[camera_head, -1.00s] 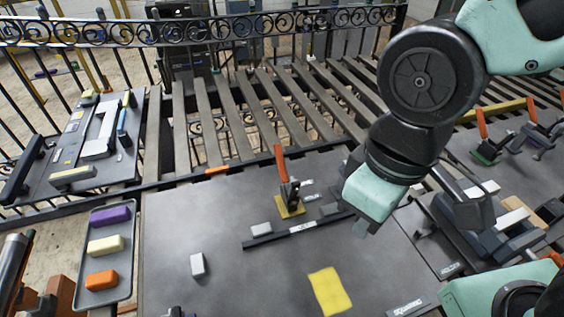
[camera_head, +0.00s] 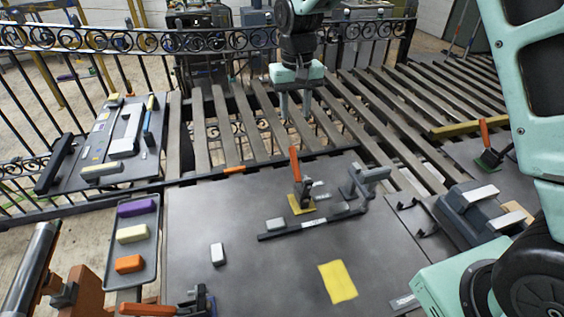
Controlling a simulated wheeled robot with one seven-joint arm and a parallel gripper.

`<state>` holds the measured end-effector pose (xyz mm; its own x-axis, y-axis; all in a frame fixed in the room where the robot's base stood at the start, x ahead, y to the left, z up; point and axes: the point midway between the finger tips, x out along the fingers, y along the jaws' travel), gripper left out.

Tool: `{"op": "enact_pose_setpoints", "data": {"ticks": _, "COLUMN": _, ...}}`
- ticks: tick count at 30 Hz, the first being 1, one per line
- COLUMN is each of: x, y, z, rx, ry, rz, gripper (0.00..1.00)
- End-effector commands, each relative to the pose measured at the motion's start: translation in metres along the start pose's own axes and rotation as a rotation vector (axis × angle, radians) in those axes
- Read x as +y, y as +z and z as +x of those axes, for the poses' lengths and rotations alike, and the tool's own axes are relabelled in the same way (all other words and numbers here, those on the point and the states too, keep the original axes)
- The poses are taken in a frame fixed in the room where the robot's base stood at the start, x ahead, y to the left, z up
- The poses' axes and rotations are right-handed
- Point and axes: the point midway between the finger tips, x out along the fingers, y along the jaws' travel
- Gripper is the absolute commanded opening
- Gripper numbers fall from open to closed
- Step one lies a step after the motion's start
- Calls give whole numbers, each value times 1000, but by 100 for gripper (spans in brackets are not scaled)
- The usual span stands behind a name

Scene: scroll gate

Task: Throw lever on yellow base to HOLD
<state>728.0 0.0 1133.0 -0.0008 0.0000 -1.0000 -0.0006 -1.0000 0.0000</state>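The lever (camera_head: 296,165) has an orange handle and a dark pivot. It stands nearly upright, its top leaning slightly left, on a yellow base (camera_head: 301,205) on the grey table. Small labels (camera_head: 320,196) lie just right of the base; their words are too small to read, so I cannot tell which marks HOLD. My gripper (camera_head: 295,114) points down in the head view with two fingers apart and nothing between them. It appears above and beyond the lever, over the slats, and does not touch the handle.
A dark bar (camera_head: 310,225) and a grey clamp (camera_head: 368,182) lie close to the lever's front and right. Another orange lever on a green base (camera_head: 489,158) stands at the right. A tray (camera_head: 147,254) holds purple, cream and orange blocks. The table's middle is mostly clear.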

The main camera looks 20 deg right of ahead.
Motion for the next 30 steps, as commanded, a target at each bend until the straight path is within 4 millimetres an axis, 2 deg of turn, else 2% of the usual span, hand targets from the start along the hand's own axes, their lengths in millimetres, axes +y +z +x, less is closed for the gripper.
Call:
{"op": "enact_pose_setpoints", "data": {"ticks": 5, "x": 1, "y": 0, "z": 18, "rx": -4, "ry": 2, "rz": 2, "gripper": 38}}
{"op": "enact_pose_setpoints", "data": {"ticks": 24, "x": 0, "y": 1, "z": 144, "rx": -3, "ry": 1, "rz": 0, "gripper": 38}}
{"op": "enact_pose_setpoints", "data": {"ticks": 30, "x": 0, "y": 0, "z": 166, "rx": -1, "ry": 0, "rz": 0, "gripper": 38}}
